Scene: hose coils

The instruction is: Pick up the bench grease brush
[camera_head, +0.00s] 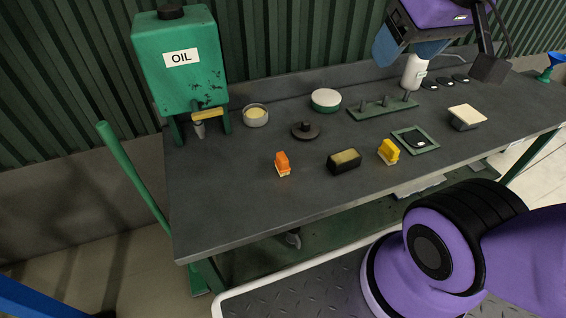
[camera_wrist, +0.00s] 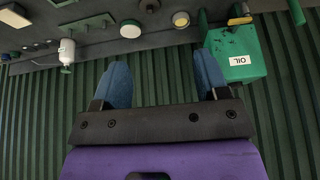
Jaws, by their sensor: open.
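Two small brush-like blocks with pale undersides stand on the dark bench in the head view: an orange one (camera_head: 282,162) at the front left and a yellow one (camera_head: 388,151) further right. I cannot tell which is the grease brush. My gripper (camera_head: 402,52) is high at the back right in the head view, above and apart from both blocks. In the wrist view my gripper (camera_wrist: 162,78) has its blue fingers spread wide with nothing between them. That view looks toward the wall and the bench's back edge; neither block shows clearly there.
A green oil tank (camera_head: 181,65) stands at the back left. A dark block (camera_head: 344,161) sits between the two brush-like blocks. A black knobbed disc (camera_head: 305,131), a green-sided round tin (camera_head: 326,98), a pegged tray (camera_head: 369,110) and a white bottle (camera_head: 413,72) stand behind.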

